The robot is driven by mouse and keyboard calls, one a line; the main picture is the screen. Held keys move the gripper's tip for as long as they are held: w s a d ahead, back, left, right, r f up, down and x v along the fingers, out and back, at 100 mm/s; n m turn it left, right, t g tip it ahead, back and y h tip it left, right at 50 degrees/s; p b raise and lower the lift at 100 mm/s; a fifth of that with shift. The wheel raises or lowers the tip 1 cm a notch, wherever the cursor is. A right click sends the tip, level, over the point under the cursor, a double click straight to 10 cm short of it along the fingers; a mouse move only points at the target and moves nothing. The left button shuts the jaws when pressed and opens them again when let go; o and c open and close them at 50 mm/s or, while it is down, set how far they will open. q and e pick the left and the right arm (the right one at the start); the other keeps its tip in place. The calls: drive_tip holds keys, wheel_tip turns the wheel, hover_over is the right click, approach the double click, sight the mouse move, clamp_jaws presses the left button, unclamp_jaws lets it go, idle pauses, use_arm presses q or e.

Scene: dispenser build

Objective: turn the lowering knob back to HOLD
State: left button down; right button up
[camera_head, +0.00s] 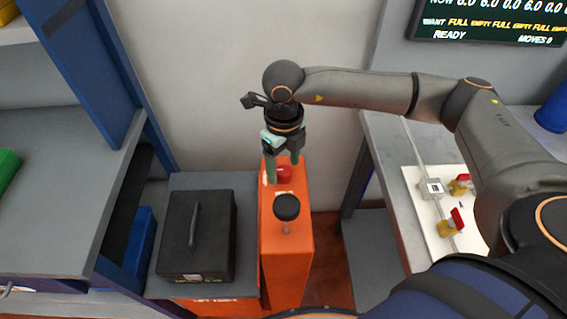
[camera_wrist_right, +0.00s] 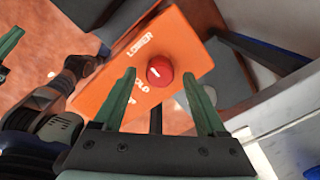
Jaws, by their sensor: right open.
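The lowering knob is a red round knob (camera_wrist_right: 159,71) with a short white mark, on top of an orange column (camera_head: 287,262). The wrist view shows LOWER and HOLD lettering beside it; I cannot tell which label the mark points to. In the head view the knob (camera_head: 284,174) shows just below my right gripper (camera_head: 283,167). My right gripper is open, and in the wrist view its green fingers (camera_wrist_right: 160,75) appear on either side of the knob; contact is unclear. Green finger-like parts at the wrist view's left edge may be my left gripper (camera_wrist_right: 8,58), mostly cut off.
A black knob on a stem (camera_head: 287,207) rises from the same column, nearer me. A black box with a handle (camera_head: 203,248) stands left of the column. A white panel with red-handled valves (camera_head: 446,238) lies right. A blue-framed shelf (camera_head: 60,175) stands left.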

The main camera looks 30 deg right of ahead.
drive_tip(key=shift+f, duration=0.5)
clamp_jaws()
idle(0.3)
